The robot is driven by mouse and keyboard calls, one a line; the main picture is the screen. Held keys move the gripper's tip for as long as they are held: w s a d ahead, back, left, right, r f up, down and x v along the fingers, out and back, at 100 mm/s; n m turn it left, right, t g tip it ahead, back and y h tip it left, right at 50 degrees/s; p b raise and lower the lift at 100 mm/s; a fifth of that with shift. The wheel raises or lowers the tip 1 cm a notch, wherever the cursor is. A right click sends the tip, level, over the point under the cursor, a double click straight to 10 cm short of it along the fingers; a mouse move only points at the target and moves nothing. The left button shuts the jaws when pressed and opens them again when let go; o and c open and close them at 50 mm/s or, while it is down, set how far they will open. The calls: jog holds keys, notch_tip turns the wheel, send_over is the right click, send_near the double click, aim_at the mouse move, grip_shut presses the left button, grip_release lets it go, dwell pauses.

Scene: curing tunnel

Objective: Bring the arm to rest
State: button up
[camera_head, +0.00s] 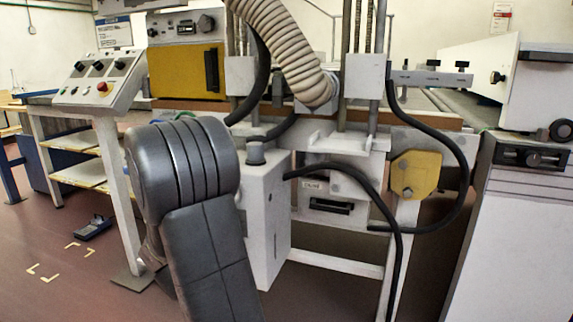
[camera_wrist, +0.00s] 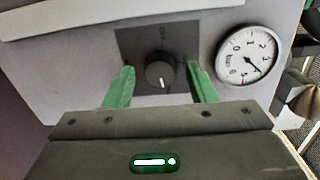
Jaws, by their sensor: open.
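In the wrist view my gripper (camera_wrist: 160,88) shows two green fingers, spread apart with nothing held between them. Beyond the fingers is a black round knob (camera_wrist: 160,75) with a white mark, on a dark square plate of a light grey panel (camera_wrist: 75,75). The knob appears between the two fingertips in the picture; whether they touch it I cannot tell. In the head view my dark grey arm (camera_head: 215,220) rises from the bottom and bends over in front of the machine. My gripper is hidden there.
A round dial gauge (camera_wrist: 247,54) sits right of the knob. In the head view, a control console (camera_head: 100,80) with a red button stands left. A ribbed hose (camera_head: 285,45) and black cables (camera_head: 440,150) hang around the machine. A white cabinet (camera_head: 520,230) stands right. Open floor lies at lower left.

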jog(key=shift+a+r+n+g+h+p, duration=0.15)
jog(key=shift+n+h+p, duration=0.2)
jog(key=shift+n+p, duration=3.1)
jog(key=shift+n+g+h+p, duration=0.15)
jog(key=shift+n+h+p, duration=0.2)
jog(key=shift+n+p, duration=3.1)
